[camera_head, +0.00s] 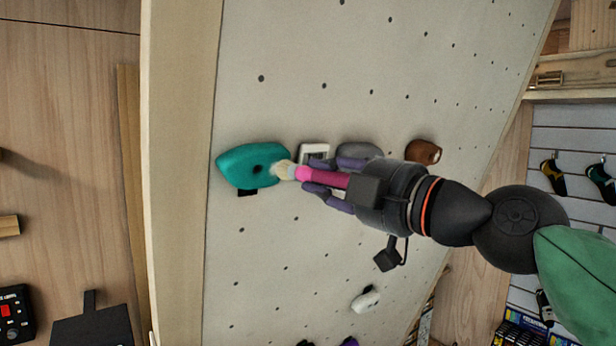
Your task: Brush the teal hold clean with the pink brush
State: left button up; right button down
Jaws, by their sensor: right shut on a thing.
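The teal hold (240,167) is fixed to the pale climbing wall, with a dark bolt hole and a whitish patch at its right end. The pink brush (327,178) points left, its pale bristles at the right end of the teal hold. They appear to touch it. My right gripper (327,181) reaches in from the right and is shut on the pink brush, with purple-grey fingers on either side of the handle. The rear of the handle is hidden by the gripper. My left gripper is not in view.
A white-framed item (313,151), a grey hold (360,150) and a brown hold (424,152) sit on the wall right of the teal hold. A white hold (366,299) is lower down. The climbing wall (290,50) is bare above. Climbing shoes (553,177) hang at the right.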

jog(key=shift+w+a+r, duration=0.2)
jog(key=shift+w+a, duration=0.1)
jog(key=shift+w, duration=0.15)
